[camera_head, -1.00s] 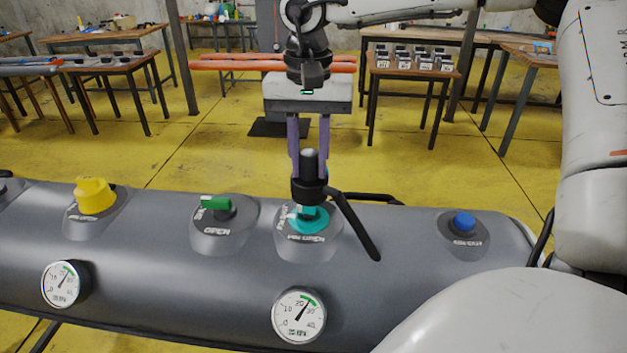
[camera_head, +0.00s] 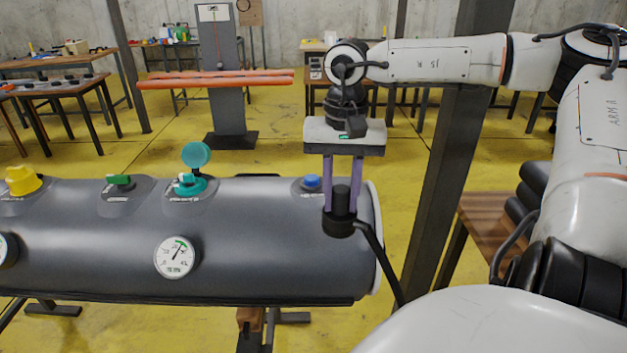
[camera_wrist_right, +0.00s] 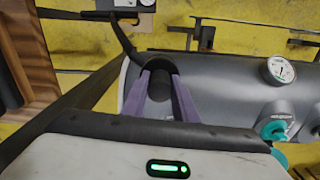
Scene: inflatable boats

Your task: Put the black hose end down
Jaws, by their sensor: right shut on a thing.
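The black hose end (camera_head: 340,222) is a dark cylinder with a wider collar, and a black hose runs down from it to the right. My right gripper (camera_head: 342,196) is shut on it with purple fingers and holds it upright by the right end of the grey inflatable tube (camera_head: 100,240). In the right wrist view the hose end (camera_wrist_right: 166,86) sits between the two purple fingers (camera_wrist_right: 165,95), with the hose leading up and left. The teal valve (camera_head: 190,185) has its round cap (camera_head: 196,154) open. My left gripper is not in view.
Blue (camera_head: 311,182), green (camera_head: 120,181) and yellow (camera_head: 22,181) valves and a pressure gauge (camera_head: 176,257) sit on the tube. A dark post (camera_head: 440,190) and a wooden table (camera_head: 490,222) stand to the right. Yellow floor lies open behind the tube.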

